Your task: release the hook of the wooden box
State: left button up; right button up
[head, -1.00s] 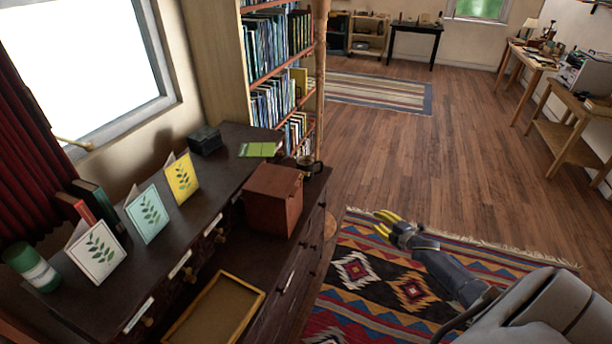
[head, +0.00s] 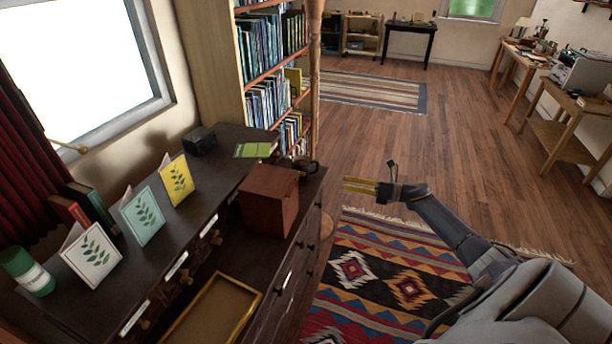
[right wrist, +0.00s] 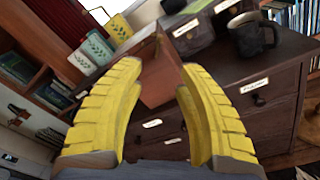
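The wooden box (head: 268,203) is reddish-brown and stands upright on the lower top of the dark dresser. Its lid looks closed. It also shows in the right wrist view (right wrist: 158,78), partly behind my fingers. The hook is too small to make out in either view. My right gripper (head: 345,185) is to the right of the box, apart from it, over the floor side of the dresser. In the right wrist view its yellow fingers (right wrist: 158,75) are spread with nothing between them, pointing toward the box. My left gripper is not in view.
A dark mug (right wrist: 250,35) stands close behind the box. A wooden tray (head: 212,312) lies in front of it. Several leaf-pattern cards (head: 143,215) stand on the dresser's upper ledge (head: 215,182). The space between box and right gripper is clear.

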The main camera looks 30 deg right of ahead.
jog(key=x, duration=1.5)
grip_shut()
dwell(0.4)
